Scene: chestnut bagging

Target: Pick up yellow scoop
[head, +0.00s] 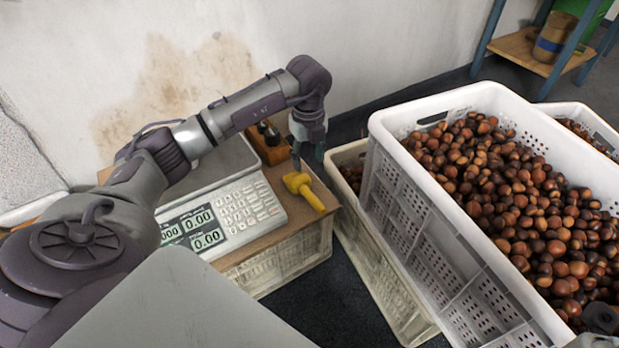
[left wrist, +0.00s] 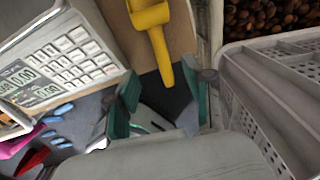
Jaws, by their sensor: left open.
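The yellow scoop (head: 304,190) lies on a wooden board beside the scale, its handle pointing down and to the right. In the left wrist view the scoop (left wrist: 152,27) is at the top centre, with its handle reaching down towards the gap between my fingers. My left gripper (head: 309,157) points down just beyond the scoop's head in the head view. In the left wrist view the green fingers of my left gripper (left wrist: 160,92) are apart with nothing between them.
A scale (head: 236,213) with keys and green displays stands left of the scoop. A white crate (head: 441,226) full of chestnuts (head: 520,195) rises on the right, stacked on another crate. The wall is close behind.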

